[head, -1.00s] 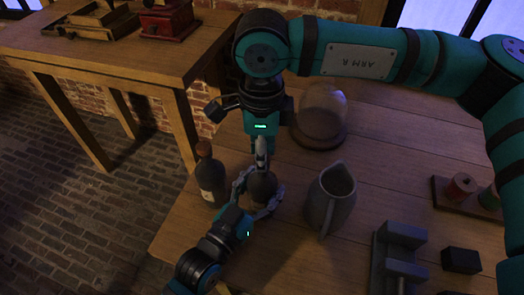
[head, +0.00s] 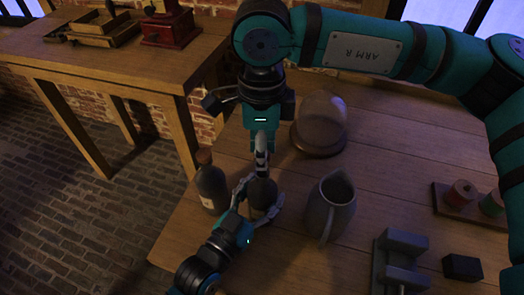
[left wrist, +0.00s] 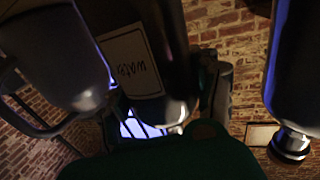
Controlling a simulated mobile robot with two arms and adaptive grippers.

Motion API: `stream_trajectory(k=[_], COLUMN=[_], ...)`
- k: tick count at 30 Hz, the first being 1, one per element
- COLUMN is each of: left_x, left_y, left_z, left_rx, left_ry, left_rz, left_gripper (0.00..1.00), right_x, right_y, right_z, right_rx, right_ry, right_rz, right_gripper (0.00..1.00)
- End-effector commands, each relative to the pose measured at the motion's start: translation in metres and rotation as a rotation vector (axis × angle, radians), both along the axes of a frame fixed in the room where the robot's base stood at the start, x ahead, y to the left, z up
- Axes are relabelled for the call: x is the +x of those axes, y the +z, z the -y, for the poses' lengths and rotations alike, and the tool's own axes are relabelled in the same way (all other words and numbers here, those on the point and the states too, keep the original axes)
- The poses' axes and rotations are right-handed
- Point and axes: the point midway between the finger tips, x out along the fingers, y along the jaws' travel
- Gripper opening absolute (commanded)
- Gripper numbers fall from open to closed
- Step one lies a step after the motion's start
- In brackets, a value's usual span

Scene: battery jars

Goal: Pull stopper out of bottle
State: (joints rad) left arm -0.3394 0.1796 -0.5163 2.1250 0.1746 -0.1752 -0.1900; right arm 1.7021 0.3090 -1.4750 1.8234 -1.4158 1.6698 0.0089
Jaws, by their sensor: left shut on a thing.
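The dark bottle (head: 262,193) stands on the wooden table. My left gripper (head: 258,208) is shut around its body, coming in from the lower left. In the left wrist view this bottle (left wrist: 140,70) fills the middle, upside down, with a pale label reading roughly "WATE". My right gripper (head: 262,168) points straight down right above the bottle's mouth. Its fingers are seen edge-on, so I cannot tell whether they are open or shut. The stopper is hidden behind them.
A second dark bottle with a brown stopper (head: 211,185) stands close left. A grey jug (head: 330,207) stands close right. A glass dome (head: 321,120) is behind. A spool rack (head: 470,205), a grey vise-like block (head: 400,262) and a black block (head: 462,267) lie at right.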

Motion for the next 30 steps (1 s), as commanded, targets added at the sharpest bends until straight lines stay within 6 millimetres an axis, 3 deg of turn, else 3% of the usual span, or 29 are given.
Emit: stream_trajectory(k=[6, 13, 14, 15, 20, 30], left_x=[0.0, 0.0, 0.0, 0.0, 0.0, -0.003], left_y=[0.0, 0.0, 0.0, 0.0, 0.0, -0.001], left_z=[0.0, 0.0, 0.0, 0.0, 0.0, -0.002], left_rx=[-0.001, -0.001, -0.001, -0.001, 0.0, 0.001], left_ry=[0.0, 0.0, 0.0, 0.0, 0.0, 0.0], left_rz=[-0.001, -0.001, -0.001, -0.001, 0.0, -0.001], left_gripper=[0.04, 0.04, 0.64, 0.7, 0.91, 0.91], right_x=[0.0, 0.0, 0.0, 0.0, 0.0, 0.0], right_y=[0.027, 0.03, 0.03, 0.03, 0.03, 0.03], right_z=[0.0, 0.0, 0.0, 0.0, 0.0, 0.0], right_rx=[0.0, 0.0, 0.0, 0.0, 0.0, 0.0], right_ry=[0.0, 0.001, 0.001, 0.001, 0.001, 0.0], right_rz=[0.001, -0.001, -0.001, -0.001, -0.001, -0.001], right_gripper=[0.0, 0.0, 0.0, 0.0, 0.0, 0.0])
